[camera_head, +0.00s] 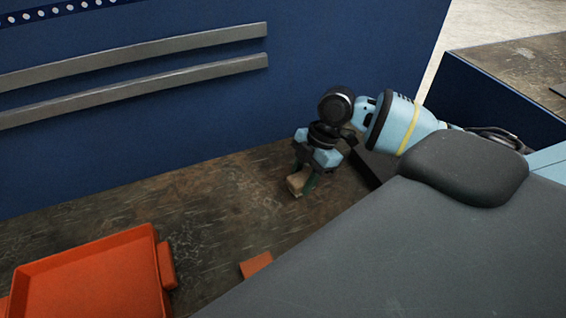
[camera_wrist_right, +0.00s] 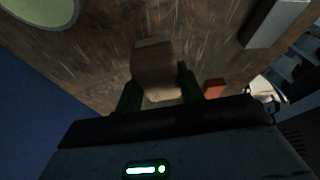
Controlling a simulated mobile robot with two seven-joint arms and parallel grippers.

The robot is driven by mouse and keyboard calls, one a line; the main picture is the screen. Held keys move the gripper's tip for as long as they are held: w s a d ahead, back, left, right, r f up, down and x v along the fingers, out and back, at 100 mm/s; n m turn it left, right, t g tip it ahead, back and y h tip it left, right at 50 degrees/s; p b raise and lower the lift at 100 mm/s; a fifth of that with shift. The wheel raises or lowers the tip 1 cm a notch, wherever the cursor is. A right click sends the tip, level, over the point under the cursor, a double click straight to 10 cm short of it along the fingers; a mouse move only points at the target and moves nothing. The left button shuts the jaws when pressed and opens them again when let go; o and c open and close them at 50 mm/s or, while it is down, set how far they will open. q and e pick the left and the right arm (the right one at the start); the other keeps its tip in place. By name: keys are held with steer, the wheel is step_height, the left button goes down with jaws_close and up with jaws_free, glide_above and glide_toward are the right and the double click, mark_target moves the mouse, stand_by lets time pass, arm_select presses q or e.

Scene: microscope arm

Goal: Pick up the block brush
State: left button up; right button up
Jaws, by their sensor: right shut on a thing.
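The block brush (camera_head: 297,183) is a small tan, wood-coloured block near the back of the worn brown bench, below my right gripper (camera_head: 304,187). In the right wrist view the block brush (camera_wrist_right: 156,68) sits between the two dark green fingers of my right gripper (camera_wrist_right: 158,90). The fingers are shut on it. Its lower part is hidden by the gripper, and I cannot tell whether it touches the bench. My left gripper is in neither view.
An orange tray (camera_head: 90,278) stands on the bench (camera_head: 215,200) at the lower left. A small orange piece (camera_head: 256,264) lies to its right. A blue wall (camera_head: 130,150) with grey rails rises behind. A pale round thing (camera_wrist_right: 45,8) shows in the right wrist view.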

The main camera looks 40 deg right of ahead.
steer(key=s, duration=0.2)
steer(key=s+d, duration=0.1)
steer(key=s, duration=0.1)
steer(key=s+d, duration=0.1)
steer(key=s, duration=0.2)
steer(key=shift+s+r, duration=0.1)
steer(key=shift+r, duration=0.25)
steer(key=shift+o, duration=1.4)
steer(key=shift+c, duration=0.8)
